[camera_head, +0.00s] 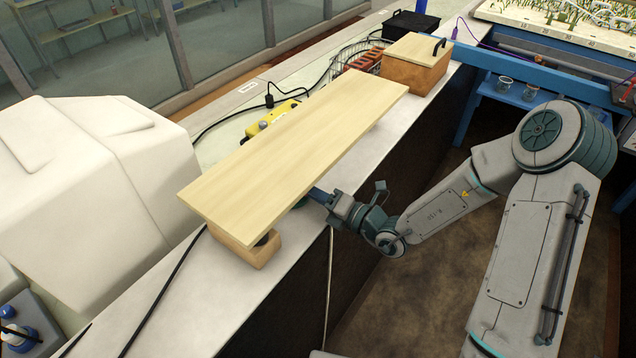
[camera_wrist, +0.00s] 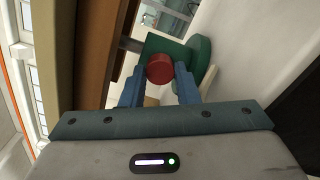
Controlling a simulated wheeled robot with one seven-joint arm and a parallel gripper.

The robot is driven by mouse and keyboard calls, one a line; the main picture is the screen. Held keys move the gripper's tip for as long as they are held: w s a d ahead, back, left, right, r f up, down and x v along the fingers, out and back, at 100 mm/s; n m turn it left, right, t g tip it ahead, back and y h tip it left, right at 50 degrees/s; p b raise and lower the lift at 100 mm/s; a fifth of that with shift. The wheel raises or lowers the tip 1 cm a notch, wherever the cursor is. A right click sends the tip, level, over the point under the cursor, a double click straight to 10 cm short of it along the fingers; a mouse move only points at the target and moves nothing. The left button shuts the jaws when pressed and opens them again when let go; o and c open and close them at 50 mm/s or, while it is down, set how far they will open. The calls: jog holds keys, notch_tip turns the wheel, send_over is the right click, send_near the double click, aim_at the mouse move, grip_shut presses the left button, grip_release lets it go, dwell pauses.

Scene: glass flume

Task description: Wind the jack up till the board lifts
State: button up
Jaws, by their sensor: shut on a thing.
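The board (camera_head: 300,145) is a long pale wooden plank lying lengthwise above the white ledge. Its near end is over a small wooden block (camera_head: 238,251), with a dark rounded piece between them; I cannot tell whether there is a gap. My gripper (camera_head: 314,193) reaches under the board's right edge. In the wrist view its blue fingers (camera_wrist: 159,84) are shut on the red knob from both sides.
A yellow device (camera_head: 270,117) with cables sits behind the board. A lidded wooden box (camera_head: 416,64), a black crate (camera_head: 411,25) and a wire basket (camera_head: 352,58) stand past its far end. White bulky covers (camera_head: 90,190) fill the left. The ledge (camera_head: 200,310) is partly clear in front.

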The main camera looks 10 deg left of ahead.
jog(key=shift+s+a+r+m+p, duration=0.1)
jog(key=shift+m+p, duration=0.6)
jog(key=shift+p, duration=0.05)
jog(key=shift+m, duration=0.3)
jog(key=o, duration=1)
